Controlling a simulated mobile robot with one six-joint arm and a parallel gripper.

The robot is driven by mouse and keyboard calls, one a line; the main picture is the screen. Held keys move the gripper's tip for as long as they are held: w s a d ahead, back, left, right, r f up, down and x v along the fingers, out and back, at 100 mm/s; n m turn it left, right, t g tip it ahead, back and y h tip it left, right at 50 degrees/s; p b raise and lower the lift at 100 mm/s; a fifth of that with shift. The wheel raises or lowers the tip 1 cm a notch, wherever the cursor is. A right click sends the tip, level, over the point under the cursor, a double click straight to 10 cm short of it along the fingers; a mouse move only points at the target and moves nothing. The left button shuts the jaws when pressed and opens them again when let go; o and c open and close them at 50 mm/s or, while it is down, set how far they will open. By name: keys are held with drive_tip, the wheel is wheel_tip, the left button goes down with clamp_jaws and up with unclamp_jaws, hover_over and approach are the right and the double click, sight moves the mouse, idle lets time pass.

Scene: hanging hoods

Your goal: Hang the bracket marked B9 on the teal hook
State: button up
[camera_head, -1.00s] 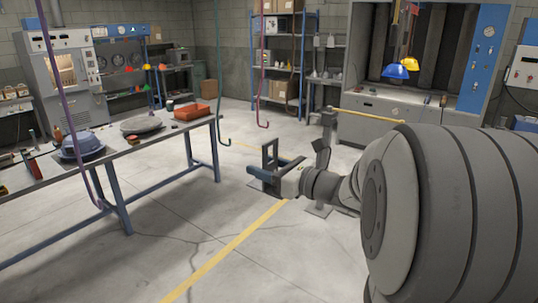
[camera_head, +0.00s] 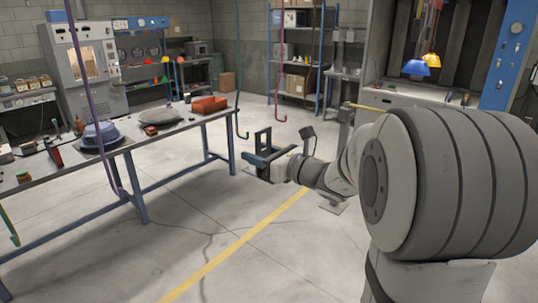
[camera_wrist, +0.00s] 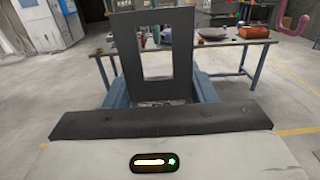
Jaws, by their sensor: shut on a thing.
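My gripper (camera_head: 268,163) is shut on a dark bracket (camera_head: 257,143), a flat upright frame with a rectangular opening. In the wrist view the bracket (camera_wrist: 128,62) stands between the blue fingers of my gripper (camera_wrist: 160,98). No B9 marking is readable on it. The teal hook (camera_head: 238,95) hangs on a long rod; its curved lower end shows just left of the bracket in the head view. The bracket and the hook look apart, but the depth between them is hard to tell.
A purple hook (camera_head: 84,85) hangs at the left, a pink hook (camera_head: 279,85) behind, and a green hook (camera_head: 8,228) at the lower left. The floor near my gripper is clear.

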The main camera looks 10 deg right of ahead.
drive_tip(key=shift+w+a, duration=0.2)
drive_tip(key=shift+w, duration=0.05)
drive_tip(key=shift+w+a+b, duration=0.3)
drive_tip(key=shift+w, duration=0.05)
idle(0.6)
drive_tip(key=shift+x, duration=1.15)
drive_tip(key=shift+b, duration=0.3)
drive_tip(key=shift+x, duration=1.45)
drive_tip(key=shift+f+b, duration=1.35)
drive_tip(key=shift+b, duration=0.4)
drive_tip(key=shift+r, duration=0.1)
drive_tip(key=o, duration=1.4)
